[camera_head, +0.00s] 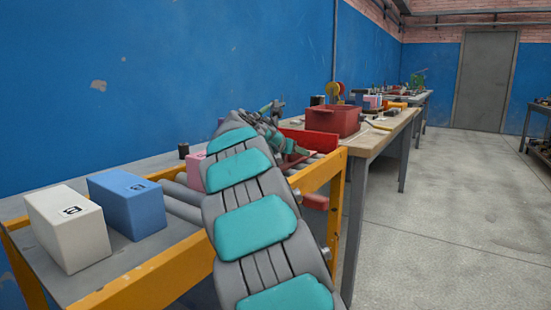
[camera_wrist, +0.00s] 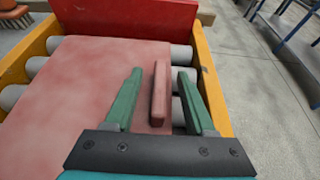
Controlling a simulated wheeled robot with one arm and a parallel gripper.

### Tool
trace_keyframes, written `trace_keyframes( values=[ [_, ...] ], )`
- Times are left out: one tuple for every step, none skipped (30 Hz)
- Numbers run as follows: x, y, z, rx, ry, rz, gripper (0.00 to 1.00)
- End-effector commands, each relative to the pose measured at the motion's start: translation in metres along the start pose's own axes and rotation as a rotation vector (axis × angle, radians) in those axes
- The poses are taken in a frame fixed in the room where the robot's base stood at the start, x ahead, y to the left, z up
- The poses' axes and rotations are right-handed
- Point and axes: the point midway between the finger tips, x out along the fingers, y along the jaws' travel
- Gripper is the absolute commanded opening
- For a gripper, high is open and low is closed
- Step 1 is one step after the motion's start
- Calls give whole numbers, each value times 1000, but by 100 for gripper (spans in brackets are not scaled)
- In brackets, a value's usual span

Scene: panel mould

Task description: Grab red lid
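The red lid (camera_wrist: 75,90) lies flat on the rollers in the wrist view, with a raised red bar handle (camera_wrist: 160,95) near its right edge. My gripper (camera_wrist: 160,73) is open over this edge, one green finger on each side of the handle. Gaps show between the handle and both fingers. In the head view my arm hides most of the lid, and my gripper (camera_head: 291,148) is at the far end of the roller table.
The roller table has yellow side rails (camera_wrist: 212,85) and an upright red plate (camera_wrist: 130,15) at its far end. White (camera_head: 68,228) and blue (camera_head: 127,203) boxes stand at its near end. A red bin (camera_head: 333,121) stands on the wooden table beyond. Open floor (camera_head: 450,210) lies to the right.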

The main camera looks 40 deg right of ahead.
Motion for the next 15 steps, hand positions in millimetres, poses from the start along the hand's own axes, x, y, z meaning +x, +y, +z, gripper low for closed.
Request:
trace_keyframes(
  values=[
    [0, 0, 0, 0, 0, 0, 50],
    [0, 0, 0, 0, 0, 0, 47],
    [0, 0, 0, 0, 0, 0, 43],
    [0, 0, 0, 0, 0, 0, 39],
    [0, 0, 0, 0, 0, 0, 36],
    [0, 0, 0, 0, 0, 0, 31],
    [0, 0, 0, 0, 0, 0, 28],
    [0, 0, 0, 0, 1, 0, 25],
    [0, 0, 0, 0, 1, 0, 20],
    [0, 0, 0, 0, 1, 0, 17],
    [0, 0, 0, 0, 0, 0, 13],
    [0, 0, 0, 0, 0, 0, 9],
    [0, 0, 0, 0, 0, 0, 6],
    [0, 0, 0, -1, 1, 0, 2],
    [0, 0, 0, -1, 1, 0, 0]
  ],
)
